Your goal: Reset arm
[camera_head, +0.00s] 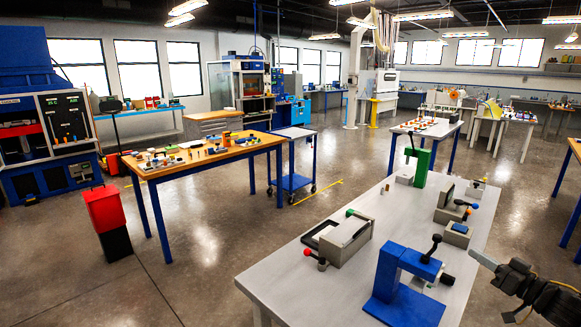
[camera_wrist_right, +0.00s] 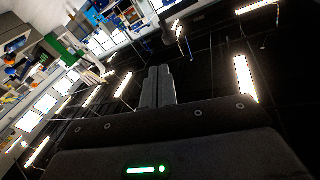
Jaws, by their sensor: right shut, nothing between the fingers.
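My right gripper (camera_head: 482,258) comes in at the lower right of the head view, beside the right edge of the pale grey table (camera_head: 285,270). Its fingers look shut and hold nothing. In the right wrist view the two dark fingers (camera_wrist_right: 157,72) stand side by side, closed together, with the ceiling lamps behind them. My left gripper is not in view in either picture.
The grey table bears a blue press (camera_head: 400,275), a grey box with a red knob (camera_head: 343,240), a green stand (camera_head: 421,167) and several small devices. A wooden table (camera_head: 200,158) with small parts stands farther left. Open floor lies between them.

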